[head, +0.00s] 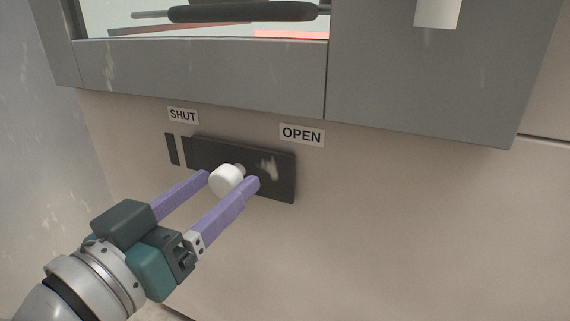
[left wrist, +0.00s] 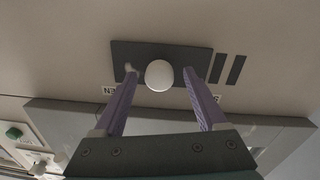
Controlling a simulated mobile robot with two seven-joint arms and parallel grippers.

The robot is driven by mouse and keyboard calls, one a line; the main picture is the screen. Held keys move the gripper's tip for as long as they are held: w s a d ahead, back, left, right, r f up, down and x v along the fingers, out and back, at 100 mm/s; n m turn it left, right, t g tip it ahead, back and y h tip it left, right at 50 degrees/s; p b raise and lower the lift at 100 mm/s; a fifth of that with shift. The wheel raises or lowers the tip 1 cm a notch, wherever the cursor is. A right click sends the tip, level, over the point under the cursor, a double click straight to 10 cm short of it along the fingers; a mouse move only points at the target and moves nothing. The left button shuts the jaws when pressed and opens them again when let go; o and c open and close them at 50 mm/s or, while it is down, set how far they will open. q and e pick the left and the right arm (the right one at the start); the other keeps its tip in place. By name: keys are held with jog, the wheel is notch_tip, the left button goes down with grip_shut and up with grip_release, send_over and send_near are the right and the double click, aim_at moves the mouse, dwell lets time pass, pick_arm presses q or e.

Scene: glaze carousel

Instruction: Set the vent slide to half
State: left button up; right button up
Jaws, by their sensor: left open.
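The vent slide is a dark plate (head: 280,184) on the beige wall, with a round white knob (head: 226,181) on it. A SHUT label (head: 183,115) is above its left end and an OPEN label (head: 302,135) above its right part. Two narrow dark slots (head: 172,149) show at the plate's left end. My left gripper (head: 230,178) is open, with its purple fingers on either side of the knob. In the left wrist view, the knob (left wrist: 159,75) sits between the spread fingers, with a gap visible on both sides. My right gripper is not in view.
A grey panel (head: 420,90) overhangs above the slide, with a window and a dark handle bar (head: 245,12) at the top. The beige wall to the right of and below the slide is clear. A grey wall (head: 40,170) stands at the left.

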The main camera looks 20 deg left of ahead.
pick_arm(q)
jog(key=shift+s, duration=0.25)
jog(key=s+a+p, duration=0.1)
jog(key=s+p, duration=0.2)
jog(key=s, duration=0.6)
jog(key=shift+s+p, duration=0.2)
jog(key=shift+p, duration=0.15)
